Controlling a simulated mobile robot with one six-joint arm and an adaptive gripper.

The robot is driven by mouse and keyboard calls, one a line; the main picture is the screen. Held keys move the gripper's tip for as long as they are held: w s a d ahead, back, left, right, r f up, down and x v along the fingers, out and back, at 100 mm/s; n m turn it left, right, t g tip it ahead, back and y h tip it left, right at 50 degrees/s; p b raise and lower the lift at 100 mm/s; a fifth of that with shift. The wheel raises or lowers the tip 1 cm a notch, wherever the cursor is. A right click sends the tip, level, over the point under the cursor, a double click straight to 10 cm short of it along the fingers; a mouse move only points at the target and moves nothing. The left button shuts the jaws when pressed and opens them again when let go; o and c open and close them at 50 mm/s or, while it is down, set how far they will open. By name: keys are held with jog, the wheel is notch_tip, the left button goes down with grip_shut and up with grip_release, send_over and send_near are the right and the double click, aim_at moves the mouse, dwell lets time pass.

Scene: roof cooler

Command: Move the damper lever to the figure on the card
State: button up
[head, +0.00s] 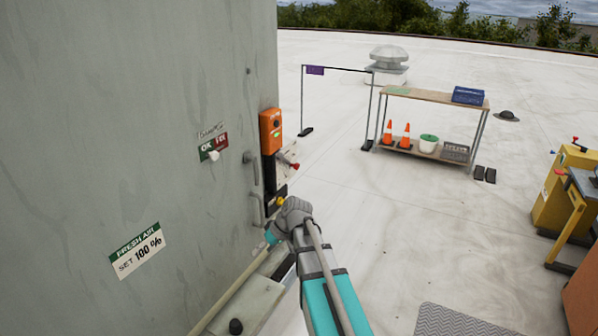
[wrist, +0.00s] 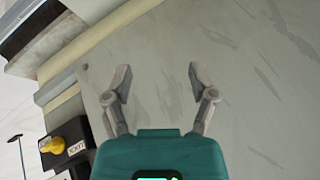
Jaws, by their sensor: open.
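The card (head: 137,251) on the grey cabinet wall reads "FRESH AIR SET 100 %". A short lever with a red knob (head: 294,166) sticks out beside an orange box (head: 271,132) on the cabinet's edge; I cannot tell whether it is the damper lever. A yellow knob (head: 280,201) sits lower down, close to my wrist; in the wrist view the yellow knob (wrist: 50,145) is beside a small label on a black block. My gripper (wrist: 158,72) is open and empty, facing the grey panel. My arm hides its fingers in the head view.
A green and red plate (head: 213,147) with a pale knob is on the cabinet wall (head: 120,120). A ledge with a black knob (head: 236,326) runs along its foot.

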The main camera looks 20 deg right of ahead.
jog(key=w+d+r+n+t+y+b, duration=0.2)
jog(key=w+d+t+y, duration=0.1)
jog(key=w+d, duration=0.6)
jog(key=n+t+y+b, duration=0.2)
jog(key=t+b, duration=0.1)
jog(key=t, duration=0.6)
send_near(297, 167)
jog(key=s+d, duration=0.1)
jog(key=d, duration=0.2)
jog(key=shift+s+f, duration=0.15)
jog(key=shift+s, duration=0.2)
jog(key=shift+w+a, duration=0.1)
jog(key=x, duration=1.3)
jog(key=shift+w+a+f, duration=0.2)
jog(key=shift+a, duration=0.05)
jog(key=shift+c, duration=0.3)
